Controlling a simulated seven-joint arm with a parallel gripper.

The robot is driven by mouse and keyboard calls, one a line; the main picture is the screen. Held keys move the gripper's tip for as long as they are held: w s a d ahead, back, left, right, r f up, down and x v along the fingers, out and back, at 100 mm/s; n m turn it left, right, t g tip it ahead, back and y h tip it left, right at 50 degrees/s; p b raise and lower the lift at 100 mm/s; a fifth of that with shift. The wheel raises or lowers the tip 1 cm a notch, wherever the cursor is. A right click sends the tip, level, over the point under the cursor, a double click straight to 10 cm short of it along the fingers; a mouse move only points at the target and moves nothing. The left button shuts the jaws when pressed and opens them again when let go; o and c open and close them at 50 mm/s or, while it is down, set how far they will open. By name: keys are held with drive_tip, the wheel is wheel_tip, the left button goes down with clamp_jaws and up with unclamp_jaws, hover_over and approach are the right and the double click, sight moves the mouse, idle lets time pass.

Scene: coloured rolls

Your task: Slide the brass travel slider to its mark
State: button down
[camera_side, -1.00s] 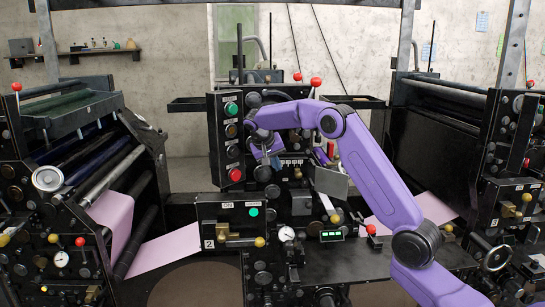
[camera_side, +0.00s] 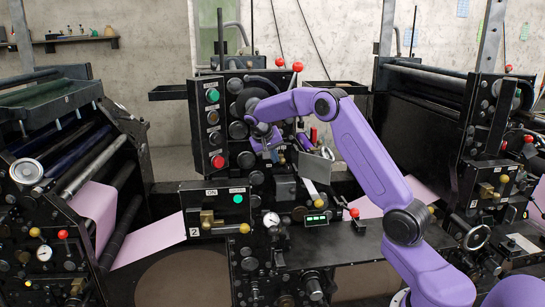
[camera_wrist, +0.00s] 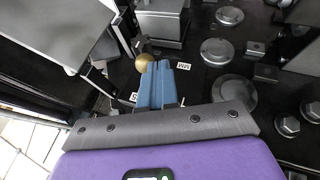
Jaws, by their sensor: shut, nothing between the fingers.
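My gripper (camera_wrist: 163,68) is shut and empty, its two blue fingers side by side in the wrist view. In the side view my gripper (camera_side: 276,148) is at the upper middle of the central black machine, partly hidden by my wrist. A brass ball knob (camera_wrist: 144,61) sits just left of the fingertips in the wrist view, close to them; I cannot tell whether they touch. I cannot tell whether this knob belongs to the travel slider. A small white label (camera_wrist: 183,66) lies right of the fingertips. The slider's mark cannot be made out.
A grey plate (camera_side: 316,167) sticks out right of my gripper. A panel (camera_side: 217,208) with a brass block (camera_side: 207,219) is lower left. Green and red buttons (camera_side: 218,162) line the machine's left side. A metal block (camera_wrist: 160,22) stands beyond the fingertips.

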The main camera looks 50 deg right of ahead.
drive_tip(key=shift+s+d, duration=0.75)
drive_tip(key=w+a+r, duration=0.2)
drive_tip(key=a+r, duration=0.7)
drive_tip(key=a, duration=0.1)
drive_tip(key=s+a+f+n+t+y, duration=0.1)
drive_tip(key=s+a+n, duration=0.2)
drive_tip(key=a, duration=0.4)
drive_tip(key=s+a+n+y, duration=0.1)
drive_tip(key=s+a+n, duration=0.2)
drive_tip(key=a, duration=0.3)
drive_tip(key=s+a+f+n+y, duration=0.25)
drive_tip(key=s+a+n, duration=0.3)
drive_tip(key=s, duration=0.55)
drive_tip(key=s+a+f+n+y, duration=0.2)
drive_tip(key=s+a+f+n, duration=0.15)
drive_tip(key=s+a, duration=0.55)
drive_tip(key=s+d+f+n, duration=0.2)
drive_tip(key=s, duration=0.6)
drive_tip(key=s+d+f+n+g, duration=0.1)
drive_tip(key=s+d+n, duration=0.1)
drive_tip(key=s, duration=0.6)
drive_tip(key=shift+f+n+g+y, duration=0.3)
drive_tip(key=shift+f+n+y, duration=0.05)
drive_tip(key=shift+n, duration=0.35)
